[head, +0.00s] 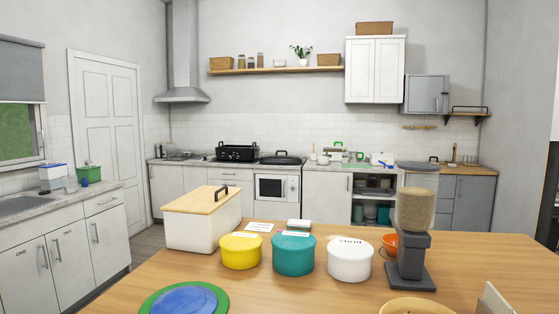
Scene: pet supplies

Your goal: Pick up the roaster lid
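A black roaster (237,153) stands on the far counter along the back wall. Just right of it, a low dark domed piece (281,160) that looks like the roaster lid lies on the same counter, above the white oven. A small handle seems to show on its top. It is far off and small, so its details are hard to tell. Neither of my grippers is in view.
A wooden table (462,267) fills the foreground. It holds a white bin (199,228), yellow (241,253), teal (293,257) and white (349,261) tubs, and a grain dispenser (412,249). Left counter (83,190) has a sink. Grey floor shows between.

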